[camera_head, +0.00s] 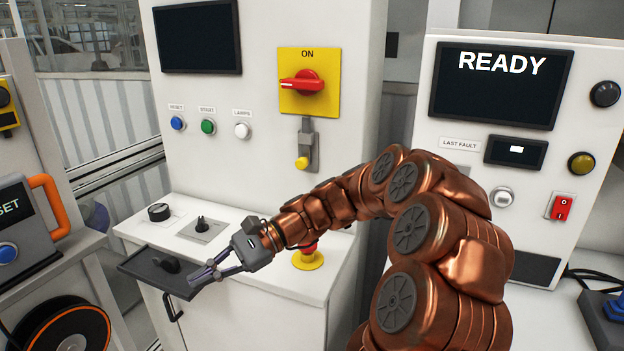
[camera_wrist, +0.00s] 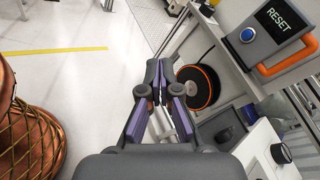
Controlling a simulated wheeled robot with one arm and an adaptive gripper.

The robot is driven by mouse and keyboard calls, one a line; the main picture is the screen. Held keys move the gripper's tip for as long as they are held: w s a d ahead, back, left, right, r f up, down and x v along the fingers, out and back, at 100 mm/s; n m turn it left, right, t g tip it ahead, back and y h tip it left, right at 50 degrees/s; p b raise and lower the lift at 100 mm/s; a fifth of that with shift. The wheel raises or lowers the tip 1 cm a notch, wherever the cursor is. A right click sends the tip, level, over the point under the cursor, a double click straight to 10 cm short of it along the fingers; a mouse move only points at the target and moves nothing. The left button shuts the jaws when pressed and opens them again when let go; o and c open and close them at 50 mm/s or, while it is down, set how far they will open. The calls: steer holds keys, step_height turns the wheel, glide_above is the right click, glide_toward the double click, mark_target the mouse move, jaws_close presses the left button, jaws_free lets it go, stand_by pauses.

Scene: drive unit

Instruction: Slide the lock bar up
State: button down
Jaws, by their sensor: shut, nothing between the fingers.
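The lock bar (camera_head: 307,140) is a grey slide with a yellow knob (camera_head: 302,163) at its lower end. It is mounted on the white cabinet just below the red rotary switch (camera_head: 303,85) on its yellow plate marked ON. My gripper (camera_head: 194,284) is shut and empty. In the head view it is low and left of the lock bar, over the front edge of the console by the black tray, well apart from the bar. In the wrist view my gripper (camera_wrist: 158,66) points away from the cabinet, its fingertips together. The lock bar is not visible there.
A black tray (camera_head: 140,266) with a dark mouse-like object juts from the console (camera_head: 268,283). A red emergency button on a yellow base (camera_head: 308,261) stands near my arm. Blue, green and white buttons sit left of the lock bar. A RESET box (camera_wrist: 270,30) with an orange handle stands left.

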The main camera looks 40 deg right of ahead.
steer(key=w+d+m+t, duration=0.3)
steer(key=d+m+t, duration=0.1)
steer(key=d, duration=0.5)
steer(key=w+d+m+t, duration=0.3)
steer(key=d+t, duration=0.1)
steer(key=d, duration=0.6)
steer(key=w+d+f+m+t, duration=0.1)
steer(key=w+d+m+t, duration=0.2)
steer(key=d, duration=0.6)
steer(key=shift+w+d+f+m+t+y+b, duration=0.1)
steer(key=shift+m+t+y+b, duration=0.1)
steer(key=shift+m+t, duration=0.25)
steer(key=shift+w+d+m+t+y+b, duration=0.1)
steer(key=shift+m+t+b, duration=0.05)
steer(key=shift+m+t, duration=0.25)
steer(key=s+d+f+m+t+h, duration=0.1)
steer(key=d+m+t+h, duration=0.1)
steer(key=d, duration=0.4)
steer(key=s+d+f+m+t+h, duration=0.2)
steer(key=d+m+t, duration=0.1)
steer(key=d, duration=0.4)
steer(key=shift+h, duration=0.3)
steer(key=shift+d+f, duration=0.1)
